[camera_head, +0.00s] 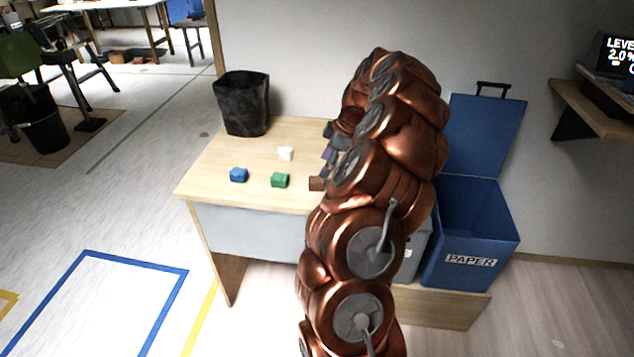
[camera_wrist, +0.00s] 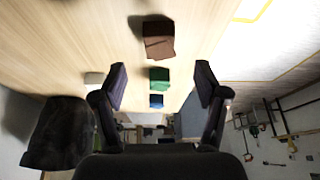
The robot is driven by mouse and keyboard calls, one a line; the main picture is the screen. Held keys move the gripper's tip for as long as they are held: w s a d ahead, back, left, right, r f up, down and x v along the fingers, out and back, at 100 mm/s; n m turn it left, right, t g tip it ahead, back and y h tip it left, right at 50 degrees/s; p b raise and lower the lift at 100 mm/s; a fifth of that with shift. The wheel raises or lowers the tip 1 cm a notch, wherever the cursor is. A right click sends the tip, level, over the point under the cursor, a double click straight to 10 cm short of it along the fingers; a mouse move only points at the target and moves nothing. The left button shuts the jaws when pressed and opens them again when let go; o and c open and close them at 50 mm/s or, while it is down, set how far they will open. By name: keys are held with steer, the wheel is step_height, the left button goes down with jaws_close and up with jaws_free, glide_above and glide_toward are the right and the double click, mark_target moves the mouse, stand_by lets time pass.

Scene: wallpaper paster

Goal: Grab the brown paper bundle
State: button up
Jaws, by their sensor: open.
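The brown paper bundle (camera_head: 316,183) lies near the front edge of the wooden table, partly hidden behind my arm in the head view. In the wrist view the brown bundle (camera_wrist: 158,38) shows whole at the top middle, beyond and between my fingertips. My gripper (camera_wrist: 160,80) is open with nothing between its fingers, and it is apart from the bundle. In the head view my gripper (camera_head: 329,155) is mostly hidden by my arm, above the table behind the bundle.
On the table (camera_head: 225,150) are a green bundle (camera_head: 279,180), a blue bundle (camera_head: 238,174) and a white bundle (camera_head: 286,153). A black bin (camera_head: 242,103) stands at its back left corner. A blue PAPER bin (camera_head: 470,225) stands right of the table.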

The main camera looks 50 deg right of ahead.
mark_target(318, 179)
steer(key=shift+p+x, duration=0.75)
steer(key=shift+x, duration=2.5)
steer(key=shift+s+d, duration=0.1)
steer(key=c, duration=1)
